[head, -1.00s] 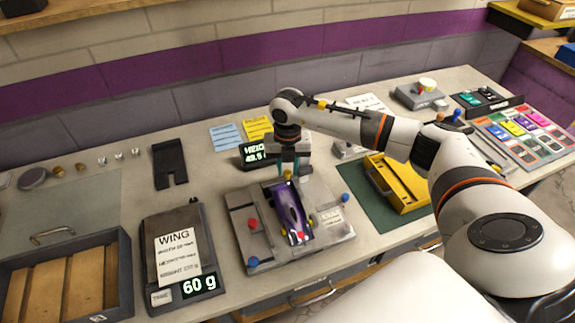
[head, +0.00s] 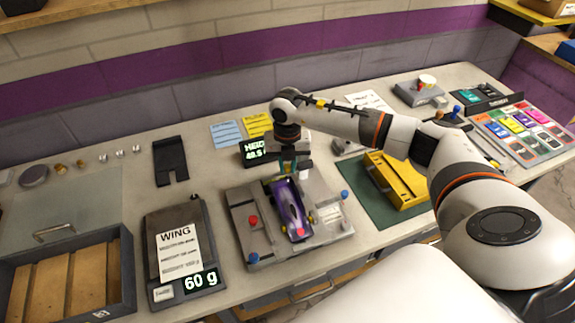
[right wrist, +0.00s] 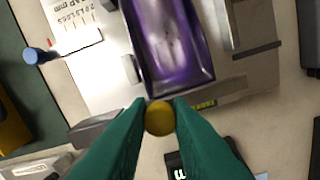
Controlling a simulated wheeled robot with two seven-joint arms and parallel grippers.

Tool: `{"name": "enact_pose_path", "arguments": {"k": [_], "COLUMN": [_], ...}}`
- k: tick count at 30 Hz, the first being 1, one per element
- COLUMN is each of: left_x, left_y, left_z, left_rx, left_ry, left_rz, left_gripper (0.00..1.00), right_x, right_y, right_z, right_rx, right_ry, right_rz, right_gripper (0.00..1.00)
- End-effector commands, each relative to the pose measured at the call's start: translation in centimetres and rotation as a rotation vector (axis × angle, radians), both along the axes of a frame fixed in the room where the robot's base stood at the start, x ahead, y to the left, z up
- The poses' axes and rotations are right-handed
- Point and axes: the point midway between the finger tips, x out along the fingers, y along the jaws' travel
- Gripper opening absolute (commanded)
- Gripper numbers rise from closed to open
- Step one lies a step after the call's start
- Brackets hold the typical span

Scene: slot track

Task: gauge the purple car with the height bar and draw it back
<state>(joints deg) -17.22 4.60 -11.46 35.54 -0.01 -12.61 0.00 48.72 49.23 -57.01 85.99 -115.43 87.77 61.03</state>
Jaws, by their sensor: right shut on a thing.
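The purple car (head: 291,210) sits on the grey gauge plate (head: 240,208) in the head view. It also shows in the right wrist view (right wrist: 170,45), just beyond my fingertips. My right gripper (head: 288,174) is at the car's far end. In the right wrist view its green fingers (right wrist: 159,118) are shut on a round yellow knob (right wrist: 159,117). How the knob joins the height bar is hidden by the fingers. A height display (head: 255,151) with lit digits stands behind the plate; its digits are hard to read. My left gripper is not in view.
A red knob (head: 253,220) and blue knobs (head: 345,194) stand on the plate. A wing scale (head: 160,290) reading 60 g is to the left, and a yellow block (head: 398,180) on a green mat to the right. Bare worktop shows left of the plate.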

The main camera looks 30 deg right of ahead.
Motion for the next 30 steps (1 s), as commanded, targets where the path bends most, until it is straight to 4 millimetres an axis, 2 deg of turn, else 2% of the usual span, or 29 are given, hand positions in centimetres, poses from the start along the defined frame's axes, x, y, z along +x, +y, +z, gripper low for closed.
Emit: {"name": "enact_pose_path", "arguments": {"k": [1, 3, 6, 14, 15, 16, 25, 30], "left_x": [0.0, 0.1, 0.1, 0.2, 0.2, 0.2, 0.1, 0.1], "left_y": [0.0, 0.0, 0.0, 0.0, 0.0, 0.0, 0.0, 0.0], "left_z": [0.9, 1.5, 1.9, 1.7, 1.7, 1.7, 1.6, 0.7], "left_rx": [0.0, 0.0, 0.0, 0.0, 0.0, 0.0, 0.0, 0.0], "left_ry": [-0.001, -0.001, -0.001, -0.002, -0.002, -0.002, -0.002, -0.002], "left_rz": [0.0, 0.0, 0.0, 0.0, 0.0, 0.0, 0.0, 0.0], "left_gripper": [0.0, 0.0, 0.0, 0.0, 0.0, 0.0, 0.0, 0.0], "right_x": [0.2, 0.1, 0.1, 0.2, 0.2, 0.2, 0.1, 0.2], "right_y": [0.0, 0.0, 0.0, -0.1, -0.1, -0.1, -0.1, -0.1], "right_z": [1.6, 2.9, 4.0, 4.1, 4.1, 4.1, 4.0, 5.6], "right_rx": [0.002, 0.001, 0.002, 0.001, 0.001, 0.001, 0.001, 0.0], "right_ry": [-0.005, -0.004, -0.003, -0.006, -0.008, -0.008, -0.004, -0.007], "right_rz": [-0.001, -0.002, -0.002, -0.002, -0.003, -0.003, -0.001, 0.0], "right_gripper": [0.0, 0.0, 0.0, 0.0, 0.24, 0.28, 0.28, 0.28]}}
